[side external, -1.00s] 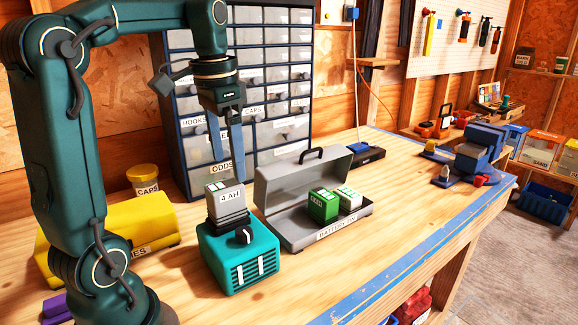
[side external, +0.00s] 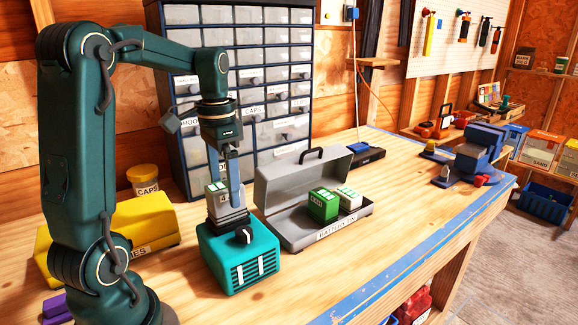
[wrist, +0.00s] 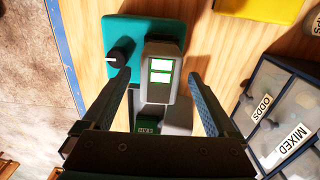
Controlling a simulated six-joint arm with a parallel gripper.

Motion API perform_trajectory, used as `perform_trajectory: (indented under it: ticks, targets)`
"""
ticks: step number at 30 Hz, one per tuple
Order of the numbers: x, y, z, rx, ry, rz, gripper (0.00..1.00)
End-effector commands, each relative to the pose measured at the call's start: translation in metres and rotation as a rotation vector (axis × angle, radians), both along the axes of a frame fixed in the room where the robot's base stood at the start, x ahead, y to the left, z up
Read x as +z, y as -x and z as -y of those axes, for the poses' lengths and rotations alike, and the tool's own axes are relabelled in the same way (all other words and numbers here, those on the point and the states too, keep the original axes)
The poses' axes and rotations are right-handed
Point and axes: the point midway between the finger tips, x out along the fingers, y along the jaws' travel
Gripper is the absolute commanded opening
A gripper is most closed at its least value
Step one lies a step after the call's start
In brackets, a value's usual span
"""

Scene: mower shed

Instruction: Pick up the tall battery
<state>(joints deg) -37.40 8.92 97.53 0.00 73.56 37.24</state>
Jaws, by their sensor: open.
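The tall battery (side external: 214,202), a grey block with a green-and-white top, stands upright in the teal charger (side external: 238,262). In the wrist view the battery (wrist: 162,72) is near the top middle, with the charger (wrist: 150,32) beneath it. My gripper (side external: 232,190) is open and pointing down at the battery. In the wrist view my gripper's fingers (wrist: 160,78) lie on either side of the battery, with a visible gap on each side. In the side view the near finger partly hides the battery and its label.
The open grey battery tin (side external: 300,236) stands right of the charger and holds a green battery (side external: 322,206) and a pale one (side external: 349,199). A drawer cabinet (side external: 285,130) stands behind. A yellow case (side external: 148,220) is left. The bench front right is clear.

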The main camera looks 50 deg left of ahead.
Motion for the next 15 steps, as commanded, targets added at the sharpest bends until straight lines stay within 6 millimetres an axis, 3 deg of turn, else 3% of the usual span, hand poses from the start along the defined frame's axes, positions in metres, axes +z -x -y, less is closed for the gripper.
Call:
perform_trajectory:
  ticks: [7, 15]
  targets:
    - [-0.030, 0.001, 0.001, 0.000, 0.003, -0.003, 0.93]
    - [-0.039, 0.000, 0.000, 0.000, -0.001, 0.001, 0.93]
